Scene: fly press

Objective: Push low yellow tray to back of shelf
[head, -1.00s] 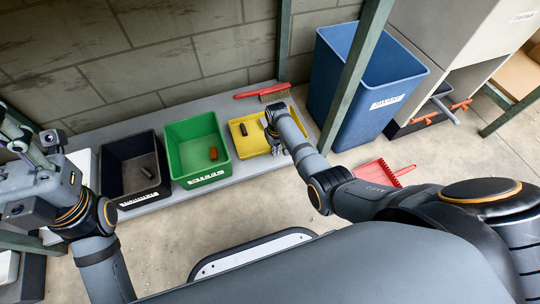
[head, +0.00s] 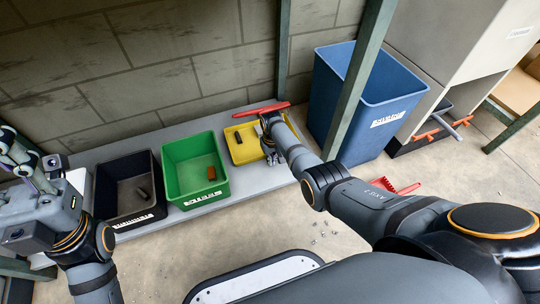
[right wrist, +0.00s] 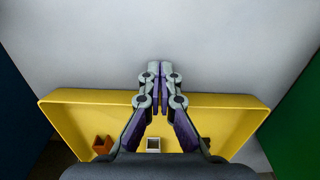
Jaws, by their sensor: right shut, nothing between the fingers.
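The low yellow tray (head: 248,153) stands on the grey shelf, right of the green bin, its back edge close to the red-handled brush (head: 262,110). A dark block (head: 238,137) lies in it. In the right wrist view the yellow tray (right wrist: 75,110) shows an orange block and a pale square thing inside. My right gripper (head: 272,158) is shut and empty, low at the tray's front side. In the wrist view its fingertips (right wrist: 160,68) reach past the tray's rim over bare shelf; I cannot tell whether they touch it.
The green bin (head: 193,137) and black bin (head: 107,181) stand left of the tray on the shelf (head: 255,181). A green post (head: 355,80) and tall blue bin (head: 345,120) stand to the right. A red dustpan (head: 398,187) lies on the floor.

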